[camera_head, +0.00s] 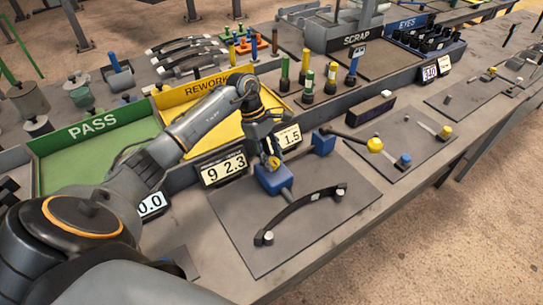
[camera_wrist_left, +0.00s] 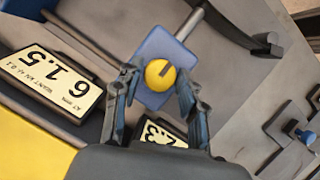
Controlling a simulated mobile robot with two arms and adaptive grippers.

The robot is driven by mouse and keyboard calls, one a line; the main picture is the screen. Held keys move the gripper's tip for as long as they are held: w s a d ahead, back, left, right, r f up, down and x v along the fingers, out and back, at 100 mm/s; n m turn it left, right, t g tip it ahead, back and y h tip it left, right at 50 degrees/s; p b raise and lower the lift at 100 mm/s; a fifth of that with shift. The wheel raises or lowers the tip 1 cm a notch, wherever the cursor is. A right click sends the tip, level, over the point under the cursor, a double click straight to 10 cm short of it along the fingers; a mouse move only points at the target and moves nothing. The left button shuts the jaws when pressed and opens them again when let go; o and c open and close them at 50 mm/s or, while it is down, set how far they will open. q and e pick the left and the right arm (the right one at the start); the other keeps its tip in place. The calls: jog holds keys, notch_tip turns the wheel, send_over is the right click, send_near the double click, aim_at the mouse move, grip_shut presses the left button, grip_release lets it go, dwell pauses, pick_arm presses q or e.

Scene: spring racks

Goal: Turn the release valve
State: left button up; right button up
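The release valve appears to be the round yellow knob with a dark mark, best seen in the left wrist view (camera_wrist_left: 160,74). It sits on a blue block (camera_wrist_left: 161,45), which also shows in the head view (camera_head: 273,183), joined to a grey rod. My left gripper (camera_head: 271,158) is directly over this block and hides most of the knob in the head view. In the left wrist view its two fingers (camera_wrist_left: 160,80) stand apart on either side of the knob, with small gaps showing; contact is not clear. My right gripper is not in view.
A curved black bar (camera_head: 305,208) lies on the same grey plate. Number displays (camera_head: 223,168) stand behind it. Green PASS (camera_head: 95,155) and yellow REWORK (camera_head: 185,98) trays lie behind.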

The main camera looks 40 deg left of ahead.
pick_arm(q)
jog(key=c, duration=0.6)
jog(key=shift+o, duration=0.2)
jog(key=shift+s+a+f+n+t+b, duration=0.1)
jog(key=shift+n+t+b, duration=0.15)
jog(key=shift+n+b, duration=0.3)
jog(key=shift+f+n+t+b, duration=0.1)
jog(key=shift+n+t+b, duration=0.25)
jog(key=shift+n, duration=0.3)
jog(key=n+t+b, duration=0.1)
jog(key=n+b, duration=0.1)
jog(key=n, duration=0.2)
jog(key=shift+s+y+b, duration=0.1)
jog(key=shift+y+b, duration=0.3)
jog(key=n+b, duration=0.1)
jog(key=n, duration=0.1)
jog(key=n+t+y+b, duration=0.1)
jog(key=n, duration=0.1)
jog(key=n+t+b, duration=0.1)
jog(key=n+b, duration=0.1)
jog(key=shift+d+n+y, duration=0.3)
jog(key=shift+n+y, duration=0.1)
jog(key=n+y+b, duration=0.1)
jog(key=n, duration=0.1)
jog(key=n+b, duration=0.1)
jog(key=n, duration=0.1)
jog(key=shift+d+r+n+y+b, duration=0.1)
jog(key=shift+r+n+y+b, duration=0.1)
jog(key=shift+n+y+b, duration=0.15)
jog(key=shift+s, duration=0.1)
